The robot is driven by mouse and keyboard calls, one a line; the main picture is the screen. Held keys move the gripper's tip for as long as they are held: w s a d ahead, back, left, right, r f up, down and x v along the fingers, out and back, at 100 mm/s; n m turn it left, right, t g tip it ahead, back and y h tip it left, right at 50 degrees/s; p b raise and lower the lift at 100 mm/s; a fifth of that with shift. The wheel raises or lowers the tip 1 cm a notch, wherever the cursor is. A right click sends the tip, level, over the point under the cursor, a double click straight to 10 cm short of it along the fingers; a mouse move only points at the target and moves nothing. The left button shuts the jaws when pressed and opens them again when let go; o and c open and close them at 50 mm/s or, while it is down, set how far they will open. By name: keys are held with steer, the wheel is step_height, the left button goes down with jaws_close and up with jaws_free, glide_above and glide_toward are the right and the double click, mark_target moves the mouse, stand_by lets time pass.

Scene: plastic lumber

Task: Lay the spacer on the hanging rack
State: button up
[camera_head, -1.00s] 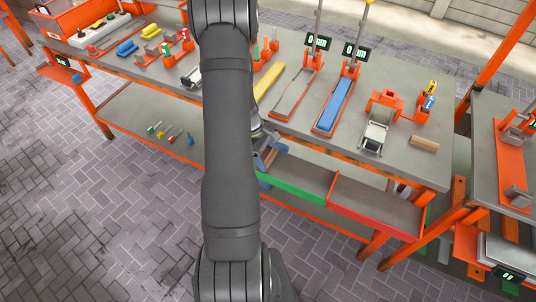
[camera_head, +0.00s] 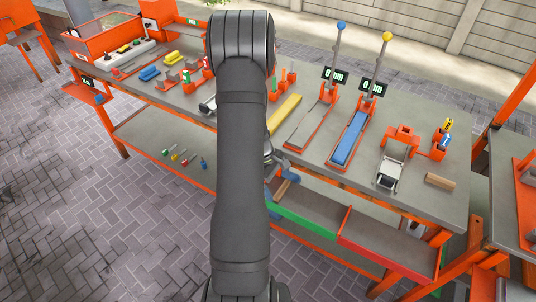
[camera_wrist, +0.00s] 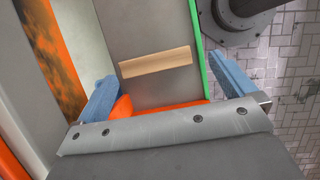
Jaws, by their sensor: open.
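A light wooden strip (camera_wrist: 155,62), which looks like the spacer, lies in a grey tray with a green lip (camera_head: 306,220) under the front edge of the workbench. In the wrist view it lies across the gap between my gripper's (camera_wrist: 162,70) two blue fingers and touches neither. My gripper is open and empty. In the head view my arm hides most of the gripper; a blue finger (camera_head: 273,184) shows at the tray's left end. I cannot tell for sure which fixture is the hanging rack.
A wooden block (camera_head: 440,181) lies at the bench's right end, near a grey-and-orange fixture (camera_head: 390,174). Two slides with displays, one holding a blue bar (camera_head: 351,138), stand mid-bench. A red-lipped tray (camera_head: 385,258) adjoins the green-lipped one. A yellow bar (camera_head: 285,113) lies behind my arm.

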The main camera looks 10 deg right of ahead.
steer(key=v, duration=1.5)
steer(key=shift+d+r, duration=0.25)
steer(key=shift+r, duration=0.2)
